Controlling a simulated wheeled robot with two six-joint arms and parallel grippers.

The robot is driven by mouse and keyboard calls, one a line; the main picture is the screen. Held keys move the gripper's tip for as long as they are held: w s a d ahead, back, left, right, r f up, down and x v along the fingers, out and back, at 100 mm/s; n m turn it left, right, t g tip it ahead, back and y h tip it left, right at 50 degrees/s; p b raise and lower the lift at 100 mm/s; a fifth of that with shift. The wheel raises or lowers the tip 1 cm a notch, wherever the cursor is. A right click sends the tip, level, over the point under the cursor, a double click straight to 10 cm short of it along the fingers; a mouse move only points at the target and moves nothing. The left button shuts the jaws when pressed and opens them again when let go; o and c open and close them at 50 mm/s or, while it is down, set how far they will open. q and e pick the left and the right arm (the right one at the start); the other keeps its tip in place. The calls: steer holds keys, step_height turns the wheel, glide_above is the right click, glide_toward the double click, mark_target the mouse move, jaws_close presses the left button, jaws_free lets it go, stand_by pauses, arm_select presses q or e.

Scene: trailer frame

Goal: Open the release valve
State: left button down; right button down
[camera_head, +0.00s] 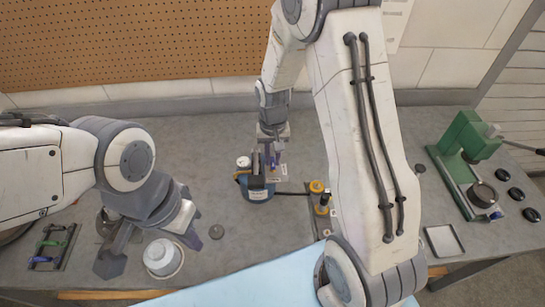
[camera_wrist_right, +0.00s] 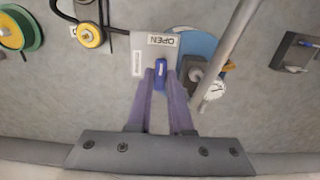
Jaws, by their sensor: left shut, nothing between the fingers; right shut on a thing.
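The release valve's blue handle (camera_wrist_right: 160,70) stands on a pale plate (camera_wrist_right: 140,55) with an OPEN label in the right wrist view. My right gripper (camera_wrist_right: 160,78) is shut on this handle, one purple finger on each side. In the head view, the same gripper (camera_head: 271,162) reaches down to the small blue tank (camera_head: 259,192) that carries the valve. The gripper and arm partly hide the valve there. A round gauge (camera_wrist_right: 214,90) sits beside the handle. My left gripper (camera_head: 192,238) is shut and empty above the left part of the bench.
A white round cup (camera_head: 162,257) stands below my left gripper. A rack with coloured handles (camera_head: 52,246) lies at far left. Yellow-topped fittings (camera_head: 318,190) stand right of the tank, joined to it by a dark hose. A green press (camera_head: 466,150) stands at right.

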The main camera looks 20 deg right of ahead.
mark_target(273, 161)
steer(key=shift+w, duration=0.1)
steer(key=c, duration=0.8)
jaws_free()
step_height(273, 161, up, 11)
steer(key=shift+f+b, duration=0.2)
steer(key=shift+b, duration=0.7)
steer(key=s+a+r+n, duration=0.1)
steer(key=s+a, duration=0.2)
steer(key=s+a+n, duration=0.2)
steer(key=s+a, duration=0.1)
steer(key=s+a+r+n, duration=0.1)
steer(key=s+a, duration=0.2)
steer(key=s, duration=0.1)
steer(key=shift+a+r+n+y, duration=0.3)
steer(key=shift+a+r, duration=0.05)
steer(key=shift+a, duration=0.05)
steer(key=s+a+n, duration=0.1)
steer(key=s+n, duration=0.1)
steer(key=s, duration=0.2)
steer(key=s+a+n, duration=0.1)
steer(key=s+n, duration=0.1)
steer(key=s, duration=0.3)
steer(key=s+a+n, duration=0.1)
steer(key=s, duration=0.4)
steer(key=shift+a+f+n, duration=0.1)
steer(key=shift+a+n, duration=0.2)
steer(key=shift+n, duration=0.1)
